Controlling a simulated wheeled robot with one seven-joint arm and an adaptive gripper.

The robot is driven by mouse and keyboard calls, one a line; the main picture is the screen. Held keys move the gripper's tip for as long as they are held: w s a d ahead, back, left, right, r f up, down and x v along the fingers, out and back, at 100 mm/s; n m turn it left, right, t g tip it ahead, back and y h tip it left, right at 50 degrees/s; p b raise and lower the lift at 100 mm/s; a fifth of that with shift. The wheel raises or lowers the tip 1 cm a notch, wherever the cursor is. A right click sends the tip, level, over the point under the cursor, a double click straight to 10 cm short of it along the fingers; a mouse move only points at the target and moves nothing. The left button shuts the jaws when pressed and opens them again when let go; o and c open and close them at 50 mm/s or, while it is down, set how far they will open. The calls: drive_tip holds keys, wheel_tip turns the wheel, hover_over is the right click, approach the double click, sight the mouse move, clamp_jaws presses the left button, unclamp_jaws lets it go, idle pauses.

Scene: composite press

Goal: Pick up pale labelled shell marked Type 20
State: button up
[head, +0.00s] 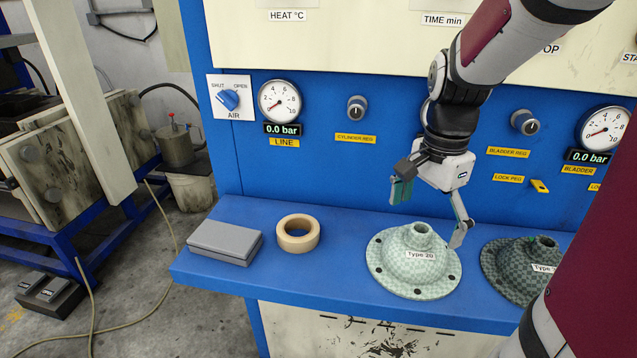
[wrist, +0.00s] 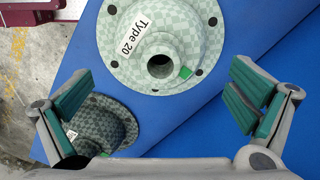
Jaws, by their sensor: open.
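The pale green checkered shell (head: 399,271) stands on the blue shelf, flange down and neck up, with a white label reading "Type 20". It also shows in the wrist view (wrist: 179,34), top centre, with its round neck opening and a small green mark beside it. My gripper (head: 431,210) is open above the shell, its fingers spread and empty. One fingertip hangs low close to the right of the neck; I cannot tell whether it touches. In the wrist view my gripper's green-padded fingers (wrist: 160,103) lie at either side, below the neck in the picture.
A dark checkered shell (head: 512,272) stands just right of the pale one, partly hidden by my arm. A tan tape roll (head: 298,234) and a grey block (head: 225,242) lie left on the blue shelf (head: 345,290). The blue control panel (head: 330,150) rises behind.

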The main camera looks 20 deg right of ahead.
sight(423, 228)
drive_tip(key=shift+f, duration=1.9)
drive_tip(key=c, duration=2)
